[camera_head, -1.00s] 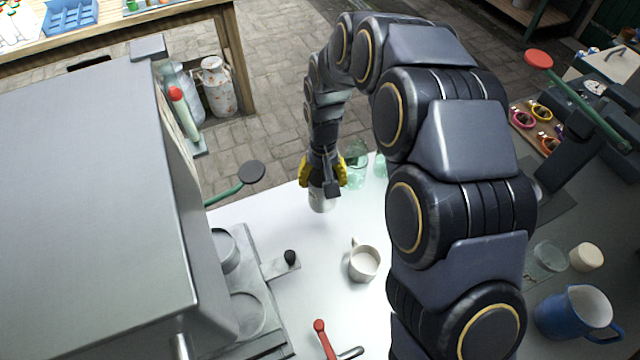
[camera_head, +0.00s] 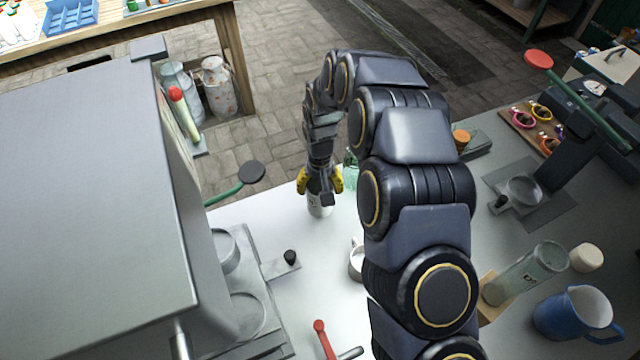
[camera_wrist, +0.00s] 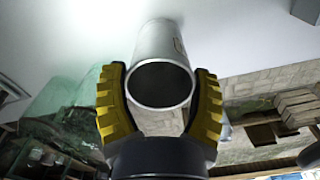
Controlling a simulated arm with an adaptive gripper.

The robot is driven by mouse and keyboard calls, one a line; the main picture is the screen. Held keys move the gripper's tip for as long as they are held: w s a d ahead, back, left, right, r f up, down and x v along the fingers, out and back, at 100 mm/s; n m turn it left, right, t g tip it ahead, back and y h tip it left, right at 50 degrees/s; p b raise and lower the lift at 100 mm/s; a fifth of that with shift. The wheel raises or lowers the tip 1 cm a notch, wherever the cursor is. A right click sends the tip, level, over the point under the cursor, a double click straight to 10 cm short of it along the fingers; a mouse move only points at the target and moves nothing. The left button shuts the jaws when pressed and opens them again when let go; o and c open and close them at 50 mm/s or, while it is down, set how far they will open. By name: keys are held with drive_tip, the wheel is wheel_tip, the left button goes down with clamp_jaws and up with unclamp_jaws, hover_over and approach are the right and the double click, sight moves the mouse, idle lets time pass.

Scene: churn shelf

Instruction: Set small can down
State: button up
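The small can (camera_head: 318,207) is a light grey-white cylinder with a small dark marking, upright at the far end of the white counter. My gripper (camera_head: 320,182) is above it with its yellow fingers on either side of its upper part. In the wrist view the can (camera_wrist: 162,55) is between the two fingers (camera_wrist: 161,75), which appear to press on its sides. Its near end shows a dark round opening. Its far end is at or very close to the white surface; I cannot tell whether it touches.
A green glass (camera_head: 350,172) stands just right of my gripper. A white cup (camera_head: 356,262) is nearer, partly hidden by my arm. A grey machine (camera_head: 90,180) fills the left. A glass jar (camera_head: 535,268) and blue pitcher (camera_head: 574,314) stand at right. Counter between can and cup is clear.

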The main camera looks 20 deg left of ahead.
drive_tip(key=shift+o, duration=1.1)
wheel_tip(320, 180, up, 12)
drive_tip(key=shift+r, duration=0.2)
drive_tip(key=s+d+r+m, duration=0.1)
drive_tip(key=s+d+r, duration=0.35)
drive_tip(key=d, duration=0.25)
drive_tip(key=s+d+r+m+g, duration=0.1)
drive_tip(key=s+d+r, duration=0.2)
drive_tip(key=s+d, duration=0.3)
drive_tip(key=s+d+r+m, duration=0.1)
drive_tip(key=s+d+r, duration=0.3)
drive_tip(key=d, duration=0.4)
drive_tip(key=s+d+m, duration=0.1)
drive_tip(key=s+d, duration=0.3)
drive_tip(key=s, duration=0.7)
drive_tip(key=shift+s+d+f+m+g, duration=0.2)
drive_tip(key=shift+s+d+m+g, duration=0.1)
drive_tip(key=shift+s+d+g, duration=0.1)
